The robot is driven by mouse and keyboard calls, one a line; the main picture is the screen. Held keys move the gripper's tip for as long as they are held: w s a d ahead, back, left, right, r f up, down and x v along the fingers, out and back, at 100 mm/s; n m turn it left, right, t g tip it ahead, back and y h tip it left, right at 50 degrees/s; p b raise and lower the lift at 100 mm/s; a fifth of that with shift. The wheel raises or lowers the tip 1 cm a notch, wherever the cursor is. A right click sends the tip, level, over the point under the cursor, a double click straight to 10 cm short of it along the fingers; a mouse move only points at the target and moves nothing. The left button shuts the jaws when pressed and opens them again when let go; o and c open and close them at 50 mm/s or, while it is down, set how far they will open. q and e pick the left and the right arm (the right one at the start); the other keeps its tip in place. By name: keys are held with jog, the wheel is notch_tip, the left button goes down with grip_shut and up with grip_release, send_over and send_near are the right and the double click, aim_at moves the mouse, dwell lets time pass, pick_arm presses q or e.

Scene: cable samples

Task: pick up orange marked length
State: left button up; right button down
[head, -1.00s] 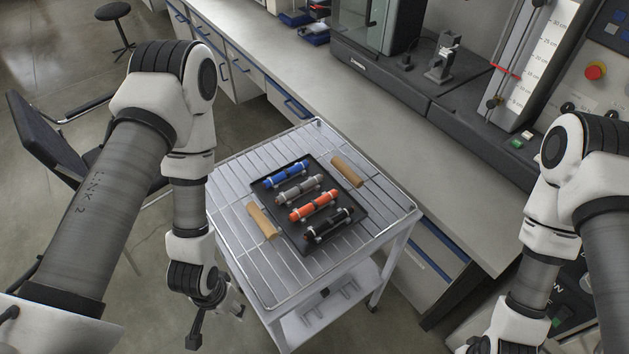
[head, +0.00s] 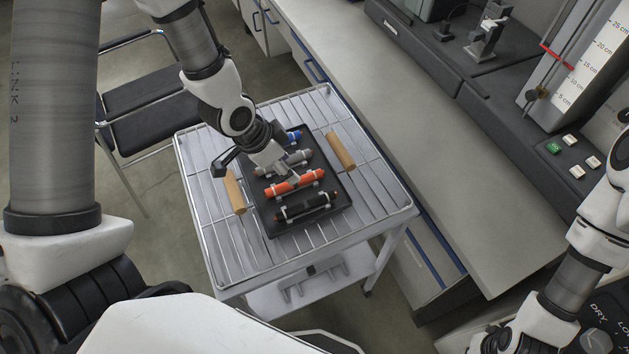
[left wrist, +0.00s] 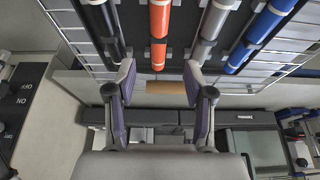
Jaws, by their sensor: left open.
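The orange marked length (head: 294,183) lies on a black tray (head: 338,205) between a grey length (head: 289,160) and a black length (head: 306,207). My left gripper (head: 283,170) is open and empty above the tray, close to the orange and grey lengths. In the left wrist view, the orange length (left wrist: 159,28) shows between and beyond the two spread fingertips (left wrist: 158,80). The black length (left wrist: 103,25) and grey length (left wrist: 211,28) lie to either side. A blue length (head: 292,136) is partly hidden by my left gripper. My right gripper's fingers are out of view.
The tray stands on a wire-topped cart (head: 375,203), with a tan roll (head: 341,151) to its right and another tan roll (head: 234,191) to its left. A long bench (head: 440,160) runs along the cart's right. A dark chair (head: 150,110) stands left.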

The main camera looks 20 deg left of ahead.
aim_at(284, 187)
pick_arm(q)
jog(key=shift+s+a+f+p, duration=0.1)
jog(key=shift+s+f+p, duration=0.2)
jog(key=shift+f, duration=0.35)
jog(key=shift+s+a+f+p, duration=0.15)
jog(key=shift+f+p, duration=0.2)
jog(key=shift+f, duration=0.25)
jog(key=f, duration=0.1)
jog(key=w+d+f, duration=0.1)
jog(key=w+f, duration=0.1)
jog(key=shift+d+f, duration=0.2)
jog(key=shift+d, duration=0.1)
jog(key=shift+s+a, duration=0.1)
jog(key=shift+s, duration=0.1)
jog(key=shift+s+a+r, duration=0.1)
jog(key=shift+s, duration=0.05)
jog(key=c, duration=0.6)
grip_shut()
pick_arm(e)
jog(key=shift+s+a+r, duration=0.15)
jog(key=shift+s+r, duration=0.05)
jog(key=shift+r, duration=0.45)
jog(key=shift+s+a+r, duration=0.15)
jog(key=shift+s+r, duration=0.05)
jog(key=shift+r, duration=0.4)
